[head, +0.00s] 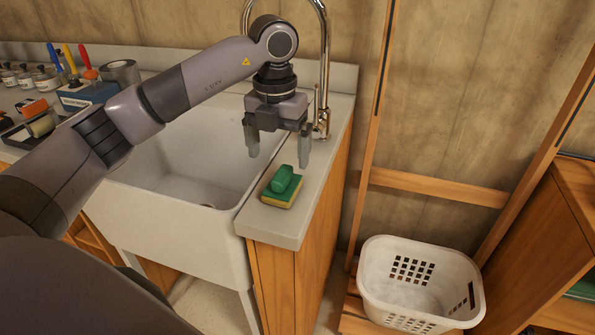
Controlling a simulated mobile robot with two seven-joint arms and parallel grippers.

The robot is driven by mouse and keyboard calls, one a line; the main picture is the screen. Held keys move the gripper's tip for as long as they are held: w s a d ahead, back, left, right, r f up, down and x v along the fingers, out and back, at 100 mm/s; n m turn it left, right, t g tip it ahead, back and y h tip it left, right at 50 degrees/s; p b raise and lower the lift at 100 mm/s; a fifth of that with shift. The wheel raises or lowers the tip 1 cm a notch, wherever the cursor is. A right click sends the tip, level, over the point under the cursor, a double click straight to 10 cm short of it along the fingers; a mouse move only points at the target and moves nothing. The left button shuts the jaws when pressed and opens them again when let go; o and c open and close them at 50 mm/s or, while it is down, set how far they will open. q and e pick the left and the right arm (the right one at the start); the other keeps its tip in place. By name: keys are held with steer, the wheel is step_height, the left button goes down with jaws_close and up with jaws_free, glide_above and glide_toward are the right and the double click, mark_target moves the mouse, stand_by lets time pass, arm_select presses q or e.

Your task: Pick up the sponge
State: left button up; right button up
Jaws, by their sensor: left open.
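The sponge (283,195) is yellow with a green top and lies on the narrow grey counter strip to the right of the sink. A smaller green piece sits on its top; I cannot tell whether it is part of the sponge. My left gripper (277,158) is open and empty, pointing down. Its two fingers are apart, above and a little behind the sponge, and not touching it. My right gripper does not show.
The white sink basin (170,185) lies left of the sponge. A chrome faucet (323,110) rises close behind my gripper. A white basket (420,280) stands lower right. A blue box (88,95) with tools, small jars and a tray crowd the left counter.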

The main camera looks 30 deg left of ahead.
mark_target(282, 172)
arm_select(q)
steer(key=shift+w+f, duration=0.15)
steer(key=shift+f, duration=0.1)
steer(key=f, duration=0.4)
steer(key=d+f, duration=0.1)
steer(key=f, duration=0.1)
steer(key=shift+s+f+p, duration=0.25)
steer(key=shift+s+p, duration=0.05)
steer(key=shift+p, duration=0.05)
steer(key=c, duration=1.1)
